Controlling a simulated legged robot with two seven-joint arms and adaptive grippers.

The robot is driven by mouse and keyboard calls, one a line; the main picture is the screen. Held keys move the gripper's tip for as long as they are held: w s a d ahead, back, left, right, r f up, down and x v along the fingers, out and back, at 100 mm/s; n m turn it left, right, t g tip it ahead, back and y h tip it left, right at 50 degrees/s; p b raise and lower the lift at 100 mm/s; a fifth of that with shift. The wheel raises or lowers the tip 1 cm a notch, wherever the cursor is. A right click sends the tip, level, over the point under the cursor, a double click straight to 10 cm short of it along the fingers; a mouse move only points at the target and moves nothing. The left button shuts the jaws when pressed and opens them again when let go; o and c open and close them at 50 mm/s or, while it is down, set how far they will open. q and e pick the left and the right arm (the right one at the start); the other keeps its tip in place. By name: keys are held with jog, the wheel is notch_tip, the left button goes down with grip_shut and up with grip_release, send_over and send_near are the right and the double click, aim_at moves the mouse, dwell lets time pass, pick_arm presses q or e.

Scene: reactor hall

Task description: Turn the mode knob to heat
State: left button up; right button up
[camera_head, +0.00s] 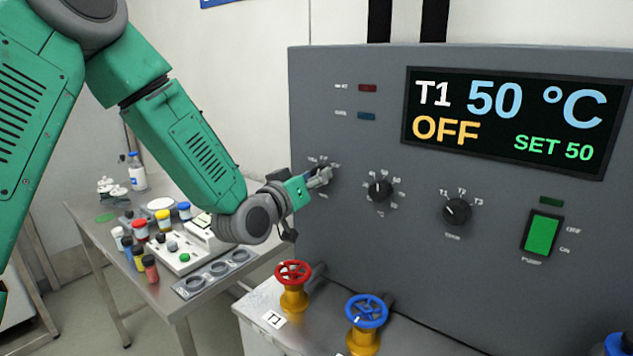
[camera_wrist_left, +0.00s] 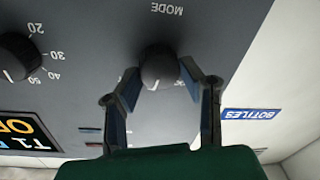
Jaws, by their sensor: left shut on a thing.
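The mode knob (camera_wrist_left: 158,62) is a dark round knob on the grey panel, under the upside-down label MODE in the left wrist view. Its white mark points toward my gripper's base in that view. My left gripper (camera_head: 322,178) is at the panel's left side in the head view and covers the knob there. In the left wrist view its two fingers (camera_wrist_left: 160,75) are on either side of the knob, shut on it. The display (camera_head: 515,122) reads T1, 50 °C, OFF and SET 50. My right gripper is not in view.
Two more knobs, the temperature knob (camera_head: 380,190) and the T1–T3 knob (camera_head: 456,211), are to the right, with a green pump switch (camera_head: 541,234). Red (camera_head: 293,274) and blue (camera_head: 366,310) valve wheels stand below. A table (camera_head: 160,290) with bottles is at left.

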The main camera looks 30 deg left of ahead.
pick_arm(q)
jog(key=shift+f+m+h+b, duration=0.2)
jog(key=shift+m+b, duration=0.7)
jog(key=shift+m, duration=1)
jog(key=shift+f+m+h+b, duration=0.15)
jog(key=shift+m+b, duration=0.75)
jog(key=shift+m, duration=1)
jog(key=shift+s, duration=0.1)
jog(key=o, duration=1.1)
jog(key=shift+o, duration=0.2)
jog(key=shift+r+t, duration=0.15)
jog(key=shift+t, duration=0.15)
